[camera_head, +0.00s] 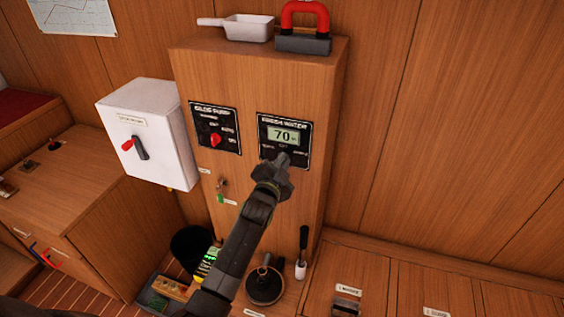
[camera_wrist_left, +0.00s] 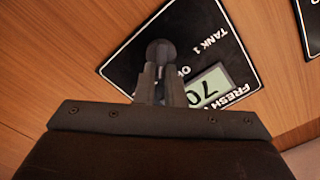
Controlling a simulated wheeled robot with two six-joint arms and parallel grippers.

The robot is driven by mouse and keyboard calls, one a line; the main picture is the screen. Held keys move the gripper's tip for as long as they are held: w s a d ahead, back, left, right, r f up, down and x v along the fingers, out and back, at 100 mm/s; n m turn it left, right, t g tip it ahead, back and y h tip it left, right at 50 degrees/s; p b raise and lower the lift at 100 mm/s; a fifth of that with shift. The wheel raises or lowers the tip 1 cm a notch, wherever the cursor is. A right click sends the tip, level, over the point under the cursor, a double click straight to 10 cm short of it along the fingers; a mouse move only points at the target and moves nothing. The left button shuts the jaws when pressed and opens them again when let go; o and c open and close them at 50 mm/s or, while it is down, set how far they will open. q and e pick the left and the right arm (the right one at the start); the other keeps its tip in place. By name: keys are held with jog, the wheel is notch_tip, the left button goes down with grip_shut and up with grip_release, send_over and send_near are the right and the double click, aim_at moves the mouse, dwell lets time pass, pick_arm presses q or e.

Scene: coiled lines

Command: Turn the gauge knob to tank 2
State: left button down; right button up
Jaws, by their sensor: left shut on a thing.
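The fresh water gauge panel (camera_head: 303,134) is a black plate on the front of the wooden cabinet. Its display (camera_head: 282,135) reads 70. My left gripper (camera_head: 279,163) reaches up to the lower middle of the panel and covers the knob there in the head view. In the left wrist view the dark round knob (camera_wrist_left: 160,50) shows between the fingertips of my left gripper (camera_wrist_left: 159,72), which is shut on it. The label TANK 1 and part of an OFF label are readable beside it. The tank 2 label is not readable. My right gripper is not in view.
The bilge pump panel (camera_head: 229,121) with a red knob is just left of the gauge. A white switch box (camera_head: 150,135) with a red-tipped handle hangs further left. Keys (camera_head: 221,190) hang below.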

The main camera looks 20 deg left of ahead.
pick_arm(q)
jog(key=c, duration=1.5)
grip_release()
jog(key=shift+s+a+b, duration=0.15)
jog(key=shift+s+b, duration=0.5)
jog(key=shift+s, duration=3.7)
jog(key=shift+s+a+b, duration=0.1)
jog(key=shift+s+b, duration=0.5)
jog(key=shift+s, duration=3.75)
jog(key=shift+f, duration=0.15)
